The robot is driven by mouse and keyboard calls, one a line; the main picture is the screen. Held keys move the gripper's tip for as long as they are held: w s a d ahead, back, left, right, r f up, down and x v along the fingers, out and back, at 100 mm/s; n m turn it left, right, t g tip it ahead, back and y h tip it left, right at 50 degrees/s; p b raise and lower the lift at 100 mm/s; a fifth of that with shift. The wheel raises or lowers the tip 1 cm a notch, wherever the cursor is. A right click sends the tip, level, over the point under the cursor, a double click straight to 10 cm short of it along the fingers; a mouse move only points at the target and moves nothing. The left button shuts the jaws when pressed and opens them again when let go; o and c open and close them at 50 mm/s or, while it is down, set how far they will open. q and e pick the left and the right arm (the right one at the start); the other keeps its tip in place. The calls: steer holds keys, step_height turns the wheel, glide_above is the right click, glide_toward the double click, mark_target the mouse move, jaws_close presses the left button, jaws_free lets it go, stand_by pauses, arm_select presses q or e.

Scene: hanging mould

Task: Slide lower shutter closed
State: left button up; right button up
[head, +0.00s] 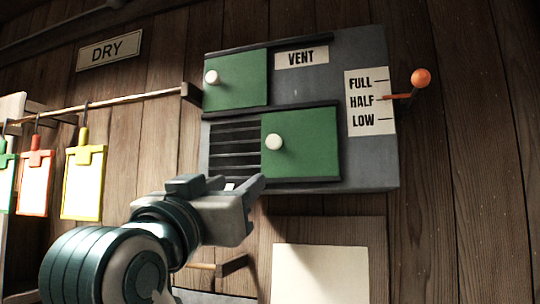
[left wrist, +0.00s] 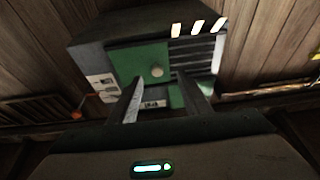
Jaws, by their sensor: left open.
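The lower shutter (head: 305,150) is a green panel with a round white knob (head: 274,142), on the lower part of a grey vent box (head: 360,165). It stands to the right, and dark slats (head: 232,150) show uncovered at its left. The left wrist view also shows the lower shutter (left wrist: 125,62), its knob (left wrist: 157,71) and the slats (left wrist: 192,55). My left gripper (head: 246,183) is open and empty, below and left of the knob. In the left wrist view, its fingers (left wrist: 163,85) point toward the box, apart from the knob. My right gripper is not in view.
The upper green shutter (head: 235,80) has its own white knob. An orange-ball lever (head: 421,78) sits at HALF on the right. A rod (head: 110,104) with hanging coloured tags (head: 84,180) is at left. A pale panel (head: 320,275) is below the box.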

arm_select(q)
steer(key=s+r, duration=0.2)
steer(key=shift+s+d+r+t+h, duration=0.2)
steer(key=shift+r+t+h, duration=0.1)
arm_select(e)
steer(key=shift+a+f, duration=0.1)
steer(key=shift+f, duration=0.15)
arm_select(q)
steer(key=shift+w+r, duration=0.1)
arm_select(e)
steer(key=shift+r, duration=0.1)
arm_select(q)
steer(key=p, duration=0.6)
glide_toward(273, 141)
steer(key=x, duration=0.7)
steer(key=shift+r, duration=0.1)
steer(key=shift+w+d+r, duration=0.15)
steer(key=shift+w, duration=0.3)
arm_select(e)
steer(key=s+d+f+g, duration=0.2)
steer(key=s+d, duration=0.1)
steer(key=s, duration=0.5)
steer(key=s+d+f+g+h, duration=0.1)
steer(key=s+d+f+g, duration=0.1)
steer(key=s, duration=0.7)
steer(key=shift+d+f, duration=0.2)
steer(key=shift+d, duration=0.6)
